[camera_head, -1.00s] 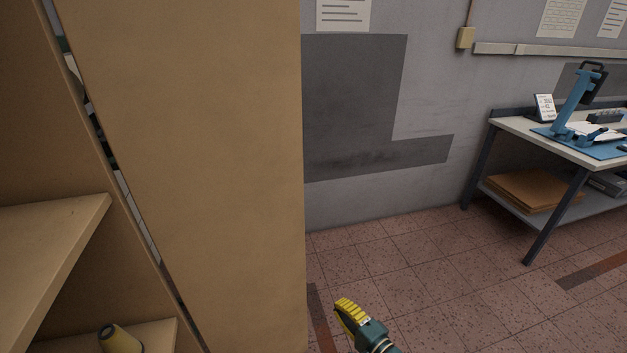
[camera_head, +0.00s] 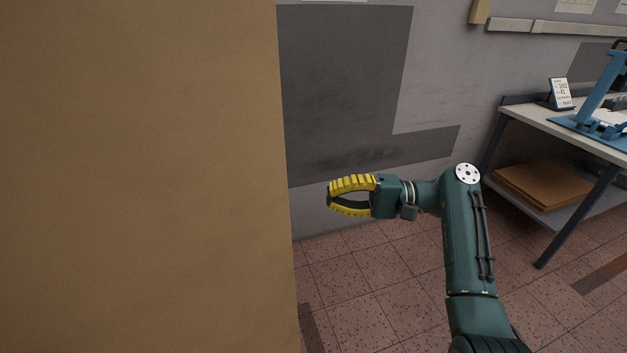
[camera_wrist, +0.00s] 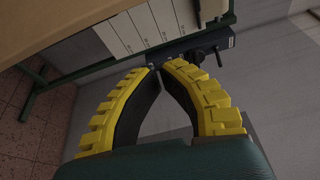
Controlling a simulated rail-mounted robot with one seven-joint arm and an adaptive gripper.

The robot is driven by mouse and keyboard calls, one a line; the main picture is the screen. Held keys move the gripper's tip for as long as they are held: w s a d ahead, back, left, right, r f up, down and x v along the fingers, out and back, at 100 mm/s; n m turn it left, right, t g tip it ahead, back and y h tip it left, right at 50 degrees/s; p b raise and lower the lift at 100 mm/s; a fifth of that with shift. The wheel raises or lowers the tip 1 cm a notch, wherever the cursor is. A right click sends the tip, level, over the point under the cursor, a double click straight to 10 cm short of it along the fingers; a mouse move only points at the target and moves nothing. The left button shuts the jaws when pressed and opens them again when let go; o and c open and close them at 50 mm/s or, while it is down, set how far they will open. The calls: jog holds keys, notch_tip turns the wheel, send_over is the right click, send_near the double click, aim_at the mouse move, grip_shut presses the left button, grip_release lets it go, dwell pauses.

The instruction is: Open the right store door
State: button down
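A large flat tan panel (camera_head: 140,180), seemingly the right store door, fills the left of the head view. No handle shows on it, and the store's inside is hidden. My gripper (camera_head: 329,198) is to the right of the panel's right edge in the picture, pointing left, with a strip of wall and floor showing between them. Its two yellow ribbed fingers bow outward and their tips come together with nothing between them. The wrist view also shows the fingertips (camera_wrist: 160,68) meeting, empty.
A workbench (camera_head: 540,112) with a blue device (camera_head: 598,90) and a calendar stands at the right, with brown boards (camera_head: 543,185) on its lower shelf. The grey wall (camera_head: 440,80) is behind my arm. Tiled floor (camera_head: 370,300) is clear.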

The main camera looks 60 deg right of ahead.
aim_at(284, 194)
jog(key=shift+n+g, duration=0.3)
jog(key=shift+n, duration=0.4)
jog(key=w+a+r+b, duration=0.1)
jog(key=a, duration=0.2)
jog(key=w+a+r+b, duration=0.1)
jog(key=w+a+b, duration=0.1)
jog(key=w+a+r+b, duration=0.1)
jog(key=w+a+b, duration=0.1)
jog(key=a, duration=0.1)
jog(key=shift+w+a+r, duration=0.2)
jog(key=shift+a+r, duration=0.15)
jog(key=shift+s, duration=0.1)
jog(key=shift+r, duration=0.1)
